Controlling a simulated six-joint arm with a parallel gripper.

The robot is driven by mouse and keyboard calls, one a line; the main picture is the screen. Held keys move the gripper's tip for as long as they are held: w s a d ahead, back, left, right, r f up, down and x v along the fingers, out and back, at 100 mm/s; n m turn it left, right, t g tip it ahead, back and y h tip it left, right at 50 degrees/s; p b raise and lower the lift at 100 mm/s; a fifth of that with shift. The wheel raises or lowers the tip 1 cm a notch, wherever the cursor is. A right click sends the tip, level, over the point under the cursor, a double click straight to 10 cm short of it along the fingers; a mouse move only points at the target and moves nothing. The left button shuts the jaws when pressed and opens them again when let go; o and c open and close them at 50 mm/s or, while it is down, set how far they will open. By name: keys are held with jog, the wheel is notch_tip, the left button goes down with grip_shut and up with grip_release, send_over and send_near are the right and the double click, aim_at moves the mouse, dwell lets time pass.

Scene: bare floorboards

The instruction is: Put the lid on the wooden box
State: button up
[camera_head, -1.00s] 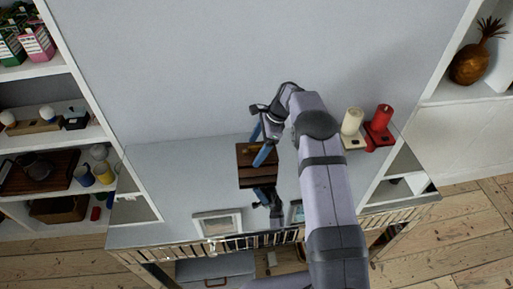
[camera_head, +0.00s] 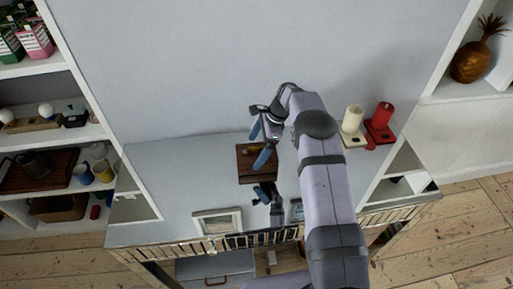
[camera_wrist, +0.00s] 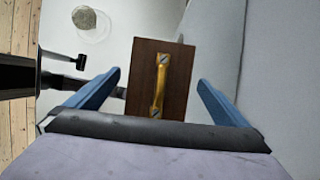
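The dark brown lid (camera_head: 246,168) with a brass handle lies over the wooden box on the grey mantel top (camera_head: 170,180). In the wrist view the lid (camera_wrist: 140,85) fills the middle, its handle (camera_wrist: 160,80) running up and down the picture. I see no gap or step between lid and box; the box itself is mostly hidden under the lid. My gripper (camera_wrist: 158,78) is open, its two blue fingers apart on either side of the lid, clear of the handle. In the head view my gripper (camera_head: 263,143) is over the lid.
Shelves with mugs (camera_head: 84,175) are at the left.

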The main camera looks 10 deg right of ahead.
jog(key=shift+r+p, duration=2.5)
jog(key=shift+r, duration=1)
jog(key=shift+s+r, duration=0.2)
jog(key=shift+r, duration=0.1)
jog(key=s+d+r+n+h, duration=0.1)
jog(key=s+r+n, duration=0.1)
jog(key=s+n, duration=0.4)
jog(key=s+d+r+n+h, duration=0.2)
jog(key=s+n, duration=0.4)
jog(key=s, duration=1.1)
jog(key=s+d+r+n+h, duration=0.1)
jog(key=s+r+n, duration=0.3)
jog(key=s, duration=0.7)
jog(key=n, duration=0.2)
jog(key=shift+s+d+n+h, duration=0.15)
jog(key=shift+n+h, duration=0.15)
